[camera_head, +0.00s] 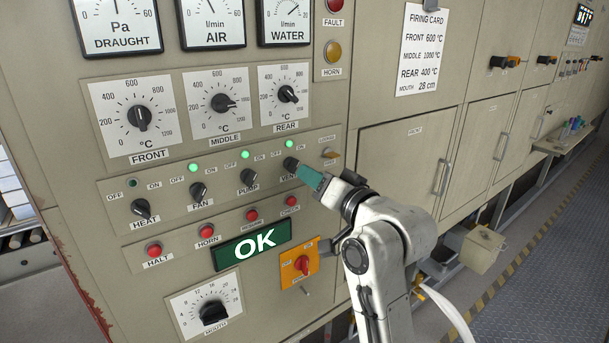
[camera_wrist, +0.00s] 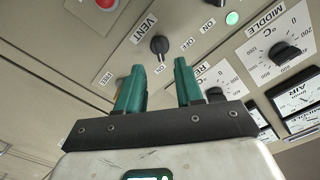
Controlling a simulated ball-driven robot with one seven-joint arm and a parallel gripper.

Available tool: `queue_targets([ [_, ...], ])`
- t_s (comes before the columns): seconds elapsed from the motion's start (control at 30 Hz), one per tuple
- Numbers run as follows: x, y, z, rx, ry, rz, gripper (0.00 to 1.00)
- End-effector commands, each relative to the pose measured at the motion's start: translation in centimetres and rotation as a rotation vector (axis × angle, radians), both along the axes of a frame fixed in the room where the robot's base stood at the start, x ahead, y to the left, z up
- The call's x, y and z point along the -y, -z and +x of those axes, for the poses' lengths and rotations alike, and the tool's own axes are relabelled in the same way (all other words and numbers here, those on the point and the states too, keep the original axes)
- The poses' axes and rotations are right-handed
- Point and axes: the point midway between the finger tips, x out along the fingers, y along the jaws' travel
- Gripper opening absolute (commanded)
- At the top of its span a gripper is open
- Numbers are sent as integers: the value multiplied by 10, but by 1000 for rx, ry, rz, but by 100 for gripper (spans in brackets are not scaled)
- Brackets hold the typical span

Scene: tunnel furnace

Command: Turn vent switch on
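The vent switch is a dark round knob (camera_head: 291,163) at the right end of the switch row in the head view. My gripper (camera_head: 301,170) has green fingers close to the knob. In the wrist view my gripper (camera_wrist: 159,66) has its fingers spread apart with nothing between them. The knob appears just beyond the fingertips; I see no contact there.
The heat (camera_head: 142,208), fan (camera_head: 198,191) and pump (camera_head: 248,177) switches lie left of the vent knob. Red buttons (camera_head: 252,215) and a green OK display (camera_head: 251,245) sit below. Dials (camera_head: 288,94) are above.

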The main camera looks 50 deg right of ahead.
Motion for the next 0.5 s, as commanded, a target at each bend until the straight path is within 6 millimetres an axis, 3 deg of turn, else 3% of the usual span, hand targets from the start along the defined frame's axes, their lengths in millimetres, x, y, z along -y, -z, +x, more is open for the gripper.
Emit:
queue_targets([
  [0.13, -10, 3, -34, 0, 3, -2, 36],
  [0.2, -11, -5, -35, -6, -1, 2, 36],
  [0.5, -16, -3, -50, -3, 0, 1, 36],
])
